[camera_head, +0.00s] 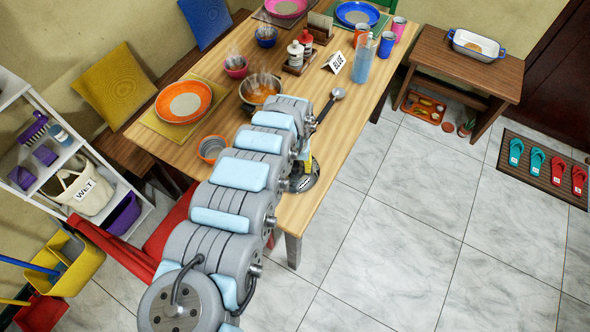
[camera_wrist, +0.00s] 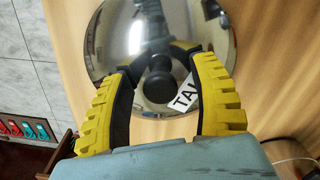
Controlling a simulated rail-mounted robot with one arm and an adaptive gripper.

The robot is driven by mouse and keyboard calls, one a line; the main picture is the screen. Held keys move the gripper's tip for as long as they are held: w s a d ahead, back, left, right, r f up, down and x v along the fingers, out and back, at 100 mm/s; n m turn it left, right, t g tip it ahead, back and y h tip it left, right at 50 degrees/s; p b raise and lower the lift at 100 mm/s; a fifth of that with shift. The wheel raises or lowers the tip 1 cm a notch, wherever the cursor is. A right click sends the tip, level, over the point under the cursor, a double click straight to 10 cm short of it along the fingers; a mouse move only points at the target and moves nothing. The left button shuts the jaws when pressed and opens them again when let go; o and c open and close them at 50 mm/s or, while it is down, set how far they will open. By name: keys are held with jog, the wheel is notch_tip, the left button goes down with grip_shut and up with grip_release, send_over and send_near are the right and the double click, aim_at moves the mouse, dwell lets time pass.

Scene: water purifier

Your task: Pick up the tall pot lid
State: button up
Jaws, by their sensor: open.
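The tall pot lid (camera_wrist: 115,45) is a shiny round metal lid lying on the wooden table, with a black knob (camera_wrist: 158,85) at its centre and a white label reading "TAL", the rest hidden. In the head view the lid (camera_head: 312,180) shows near the table's front right edge, partly covered by my arm. My gripper (camera_wrist: 160,62) is open over the lid, its yellow-and-black fingers on either side of the knob. I cannot tell whether they touch it. In the head view my gripper is mostly hidden behind the arm.
A steaming pot (camera_head: 246,103) stands behind my arm, with a ladle (camera_head: 338,93) to its right. An orange plate (camera_head: 183,102), a small bowl (camera_head: 211,148), a clear bottle (camera_head: 363,62) and a "BLUE" card (camera_head: 337,62) share the table. The tiled floor at right is mostly clear.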

grip_shut()
dwell(0.3)
